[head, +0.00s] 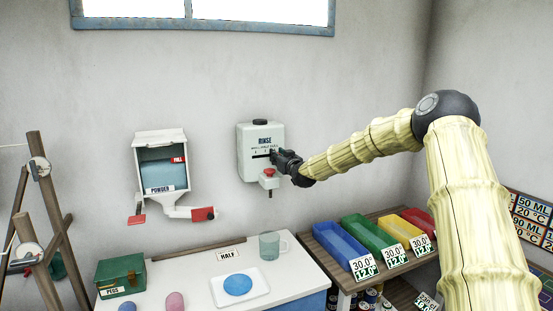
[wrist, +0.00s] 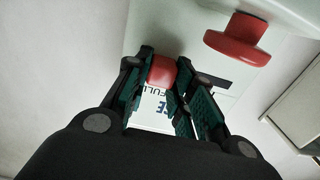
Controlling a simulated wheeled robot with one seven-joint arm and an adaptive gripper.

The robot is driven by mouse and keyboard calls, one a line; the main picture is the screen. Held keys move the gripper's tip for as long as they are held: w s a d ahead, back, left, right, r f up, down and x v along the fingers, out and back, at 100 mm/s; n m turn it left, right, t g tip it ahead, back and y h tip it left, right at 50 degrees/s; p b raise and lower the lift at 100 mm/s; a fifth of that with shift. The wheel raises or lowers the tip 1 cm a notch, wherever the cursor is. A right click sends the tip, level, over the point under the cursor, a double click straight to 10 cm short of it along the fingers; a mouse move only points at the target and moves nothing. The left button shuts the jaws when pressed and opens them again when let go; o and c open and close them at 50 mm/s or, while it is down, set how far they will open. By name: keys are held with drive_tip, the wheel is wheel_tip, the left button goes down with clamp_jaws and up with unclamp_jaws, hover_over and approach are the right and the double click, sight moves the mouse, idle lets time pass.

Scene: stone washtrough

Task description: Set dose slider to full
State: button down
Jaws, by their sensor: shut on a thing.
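The rinse dispenser (head: 250,172) is a pale box on the wall, marked RINSE, with a row of small labels above a dark horizontal slot. My gripper (head: 274,156) reaches it from the right, at the slot's right part. In the wrist view my gripper (wrist: 160,90) is shut on the red slider knob (wrist: 162,70). The word FULL (wrist: 155,91) shows right beside the knob. Dark slot (wrist: 214,80) shows on the knob's other side, beyond a finger. In the head view the gripper hides the knob. I cannot tell whether it touches the slot's end.
A red push button (head: 269,172) sticks out below the slot; it is close to my fingers in the wrist view (wrist: 236,40). The powder dispenser (head: 148,142) hangs to the left. A clear cup (head: 269,246) and a tray (head: 258,291) with a blue disc stand below. Coloured bins (head: 340,242) are lower right.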

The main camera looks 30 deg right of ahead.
drive_tip(key=c, duration=1.2)
unclamp_jaws()
drive_tip(key=shift+d, duration=0.25)
drive_tip(key=shift+s+d, duration=0.1)
drive_tip(key=shift+a, duration=0.2)
drive_tip(key=s+a, duration=0.1)
drive_tip(key=s, duration=1.1)
drive_tip(key=shift+a, duration=0.25)
drive_tip(key=shift+w+f, duration=0.1)
